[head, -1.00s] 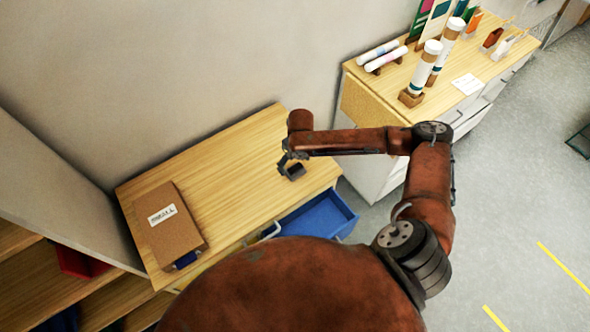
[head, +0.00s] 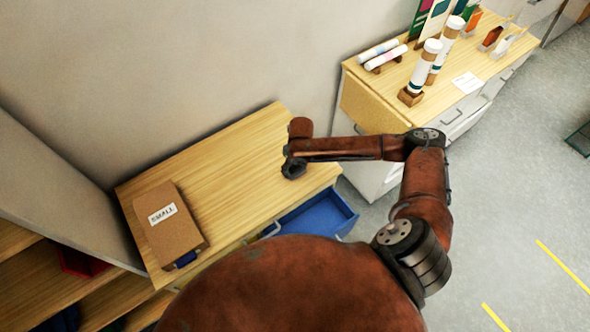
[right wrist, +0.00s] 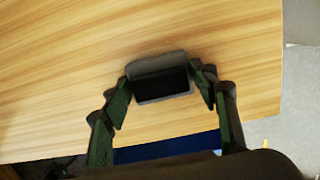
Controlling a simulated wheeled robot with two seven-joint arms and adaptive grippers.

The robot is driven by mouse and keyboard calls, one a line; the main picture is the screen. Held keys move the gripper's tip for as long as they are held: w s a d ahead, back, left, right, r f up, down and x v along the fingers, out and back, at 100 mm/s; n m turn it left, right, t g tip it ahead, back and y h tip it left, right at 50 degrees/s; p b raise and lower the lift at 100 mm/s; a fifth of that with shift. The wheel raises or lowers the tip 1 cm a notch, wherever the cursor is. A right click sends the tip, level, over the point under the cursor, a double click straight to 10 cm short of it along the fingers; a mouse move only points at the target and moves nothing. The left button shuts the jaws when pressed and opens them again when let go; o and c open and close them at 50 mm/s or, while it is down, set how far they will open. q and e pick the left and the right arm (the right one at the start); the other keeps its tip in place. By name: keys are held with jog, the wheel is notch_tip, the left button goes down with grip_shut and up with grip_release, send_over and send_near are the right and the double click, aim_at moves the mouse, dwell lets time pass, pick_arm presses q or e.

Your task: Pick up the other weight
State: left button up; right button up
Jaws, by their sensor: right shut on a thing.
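The weight is a dark grey block (right wrist: 160,82) on the wooden table top (head: 235,165), close to the table's right end. My right gripper (right wrist: 161,84) is shut on it, with one finger against each short side in the right wrist view. In the head view my right gripper (head: 293,169) covers most of the block. I cannot tell whether the block is still touching the table. My left gripper is not in view.
A brown box labelled SMALL (head: 180,232) lies at the table's left end. A blue drawer (head: 318,216) stands open below the front edge. A second cabinet (head: 385,108) with rolls and tubes stands to the right. The table's middle is clear.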

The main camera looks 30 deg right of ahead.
jog(key=c, duration=1)
jog(key=shift+w+r, duration=0.1)
jog(key=shift+r, duration=0.05)
